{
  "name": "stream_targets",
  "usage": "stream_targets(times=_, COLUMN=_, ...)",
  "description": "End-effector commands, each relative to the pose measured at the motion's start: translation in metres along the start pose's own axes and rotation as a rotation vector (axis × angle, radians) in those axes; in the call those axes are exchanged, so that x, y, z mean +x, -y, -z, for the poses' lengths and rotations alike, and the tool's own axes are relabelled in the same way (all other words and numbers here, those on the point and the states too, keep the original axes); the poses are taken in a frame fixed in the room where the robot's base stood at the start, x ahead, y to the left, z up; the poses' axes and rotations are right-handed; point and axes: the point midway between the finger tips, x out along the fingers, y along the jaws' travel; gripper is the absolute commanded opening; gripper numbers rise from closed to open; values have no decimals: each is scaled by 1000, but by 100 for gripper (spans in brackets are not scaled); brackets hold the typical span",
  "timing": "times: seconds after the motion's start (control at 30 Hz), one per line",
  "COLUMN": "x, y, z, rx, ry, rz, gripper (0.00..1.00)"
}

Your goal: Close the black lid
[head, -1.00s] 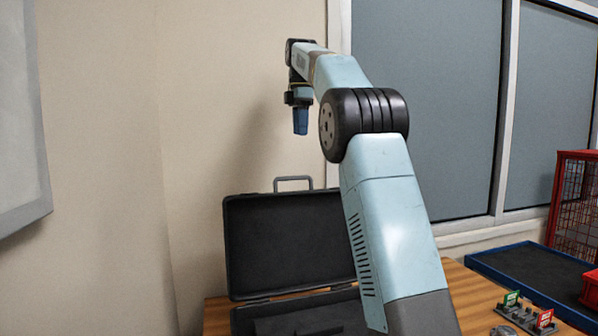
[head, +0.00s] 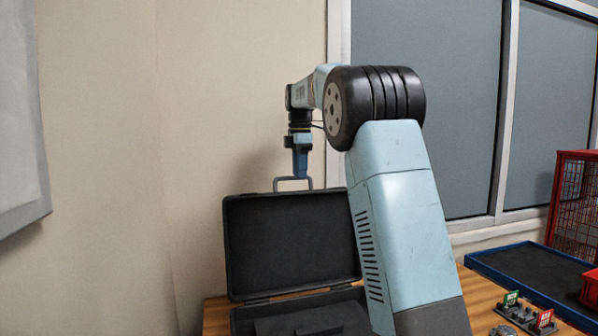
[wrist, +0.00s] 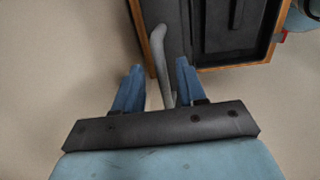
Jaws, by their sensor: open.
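The black lid (head: 290,240) stands open and upright at the back of its black case (head: 310,316) on the wooden table. A grey handle (head: 293,179) sticks up from the lid's top edge. My gripper (head: 300,172) points down at the handle's height in the head view. In the wrist view my gripper (wrist: 156,84) is open, with its two blue fingers apart and the grey handle (wrist: 161,62) showing between them. I cannot tell whether the fingers touch it. My arm hides the right edge of the lid and case in the head view.
The wooden table (head: 484,296) carries a blue-rimmed black tray (head: 530,272) at right. A red wire basket (head: 575,205) stands behind it, and small clamps with green and red labels (head: 520,308) lie in front. A wall is close behind the lid.

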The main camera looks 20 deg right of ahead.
Motion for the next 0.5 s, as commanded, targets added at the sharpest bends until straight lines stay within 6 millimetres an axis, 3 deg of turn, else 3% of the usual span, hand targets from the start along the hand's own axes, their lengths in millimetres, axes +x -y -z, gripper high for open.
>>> stream_targets(times=0.37, x=6, y=0, z=0, rx=0, ry=0, rz=-1, gripper=40)
stream_targets(times=0.5, x=6, y=0, z=0, rx=0, ry=0, rz=-1, gripper=29)
